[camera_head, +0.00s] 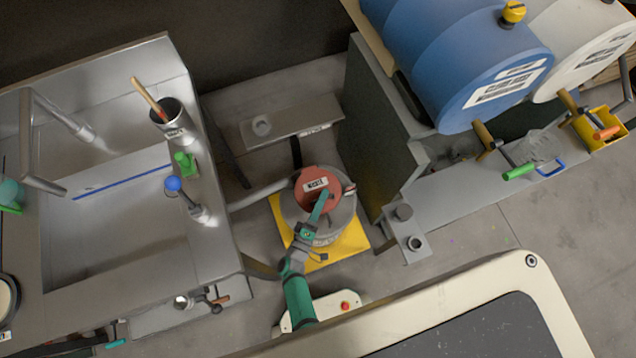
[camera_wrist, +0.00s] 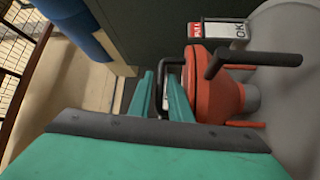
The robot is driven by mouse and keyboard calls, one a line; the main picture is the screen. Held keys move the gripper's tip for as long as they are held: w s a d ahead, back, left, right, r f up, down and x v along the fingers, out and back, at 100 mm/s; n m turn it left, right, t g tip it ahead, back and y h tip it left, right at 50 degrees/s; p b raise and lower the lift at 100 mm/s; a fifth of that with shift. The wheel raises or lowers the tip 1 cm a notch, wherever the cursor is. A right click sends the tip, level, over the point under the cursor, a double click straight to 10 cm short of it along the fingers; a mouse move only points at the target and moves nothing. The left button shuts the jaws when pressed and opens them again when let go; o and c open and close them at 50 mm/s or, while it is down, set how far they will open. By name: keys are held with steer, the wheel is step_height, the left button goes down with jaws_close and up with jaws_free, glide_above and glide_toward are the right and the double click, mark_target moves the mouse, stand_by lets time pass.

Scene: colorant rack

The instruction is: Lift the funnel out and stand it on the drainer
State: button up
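The red funnel (camera_head: 310,187) sits in the top of a grey drum (camera_head: 341,215) marked as waste, in the middle of the head view. In the wrist view the orange-red funnel (camera_wrist: 227,100) is right of my fingers, its narrow end towards the grey drum. My gripper (camera_head: 325,193) is over the funnel. In the wrist view its teal fingers (camera_wrist: 160,88) stand apart, one on each side of a thin black handle (camera_wrist: 161,100), with gaps showing. I cannot tell for sure which surface is the drainer; a steel sink deck (camera_head: 205,235) lies on the left.
A brush cup (camera_head: 172,125), a green bottle (camera_head: 186,163) and a blue-topped item (camera_head: 174,184) stand on the sink's right rim. A grey upright panel (camera_head: 375,120) is close right of the drum. Blue drum (camera_head: 460,60) lies beyond. A yellow tray (camera_head: 352,243) is under the waste drum.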

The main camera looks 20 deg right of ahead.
steer(key=x, duration=0.3)
steer(key=shift+w+d, duration=0.2)
steer(key=shift+w, duration=0.15)
steer(key=shift+c, duration=0.4)
jaws_close()
steer(key=shift+w, duration=0.1)
stand_by(0.6)
